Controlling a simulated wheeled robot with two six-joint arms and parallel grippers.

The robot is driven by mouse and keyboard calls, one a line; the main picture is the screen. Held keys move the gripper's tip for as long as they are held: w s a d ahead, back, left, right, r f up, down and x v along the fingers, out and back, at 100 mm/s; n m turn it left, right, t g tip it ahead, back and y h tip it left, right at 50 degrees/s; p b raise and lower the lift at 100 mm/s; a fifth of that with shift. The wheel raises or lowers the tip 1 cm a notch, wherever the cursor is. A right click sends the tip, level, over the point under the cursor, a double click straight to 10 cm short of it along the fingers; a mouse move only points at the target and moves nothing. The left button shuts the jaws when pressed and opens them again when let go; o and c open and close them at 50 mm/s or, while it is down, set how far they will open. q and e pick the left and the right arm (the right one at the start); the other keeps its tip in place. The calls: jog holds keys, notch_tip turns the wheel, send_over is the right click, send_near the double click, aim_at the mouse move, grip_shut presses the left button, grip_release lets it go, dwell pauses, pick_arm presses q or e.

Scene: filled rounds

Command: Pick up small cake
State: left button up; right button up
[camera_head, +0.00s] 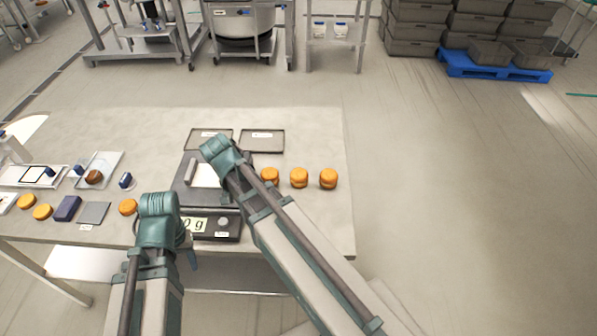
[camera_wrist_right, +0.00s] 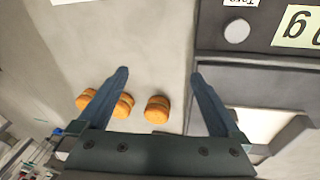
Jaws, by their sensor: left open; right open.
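Three orange, layered round cakes stand in a row on the table right of the scale in the head view: a left one (camera_head: 270,176), a middle one (camera_head: 299,178) and a right one (camera_head: 328,179). My right gripper (camera_wrist_right: 160,74) is open and empty in the right wrist view. One cake (camera_wrist_right: 157,110) shows between its fingers, apart from them. Two more cakes (camera_wrist_right: 123,106) (camera_wrist_right: 84,100) show at the left finger, which partly covers them. My right forearm hides this gripper in the head view. My left gripper (camera_head: 190,254) is open by the scale's front left, mostly hidden by its wrist.
The dark scale (camera_head: 228,222) stands mid-table; its display also shows in the wrist view (camera_wrist_right: 299,27). More orange rounds (camera_head: 128,207) (camera_head: 42,212) and a dark blue block (camera_head: 67,208) lie left. Table space behind the cakes is clear.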

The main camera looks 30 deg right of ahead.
aim_at(296, 174)
jog(key=w+d+r+m+h+p, duration=0.1)
jog(key=w+d+r+m, duration=0.15)
jog(key=d+m, duration=0.4)
jog(key=w+d+r+m+h+p, duration=0.1)
jog(key=w+d+r+m+p, duration=0.1)
jog(key=w+d+m, duration=0.45)
jog(key=shift+n, duration=0.9)
jog(key=s+d+f+b, duration=0.1)
jog(key=f+b, duration=0.1)
jog(key=s+d+f+b, duration=0.1)
jog(key=f+b, duration=0.2)
jog(key=s+d+f+b, duration=0.1)
jog(key=f+b, duration=0.1)
jog(key=shift+d+f+b, duration=0.2)
jog(key=shift+d+b, duration=0.15)
jog(key=shift+d+f+b, duration=0.25)
jog(key=shift+b, duration=0.05)
jog(key=b+x, duration=0.4)
jog(key=shift+w+a+f, duration=0.1)
jog(key=shift+w+f, duration=0.1)
jog(key=shift+f, duration=0.05)
jog(key=shift+d+f+b, duration=0.25)
jog(key=shift+f+b, duration=0.15)
jog(key=shift+b, duration=0.05)
jog(key=shift+r, duration=0.1)
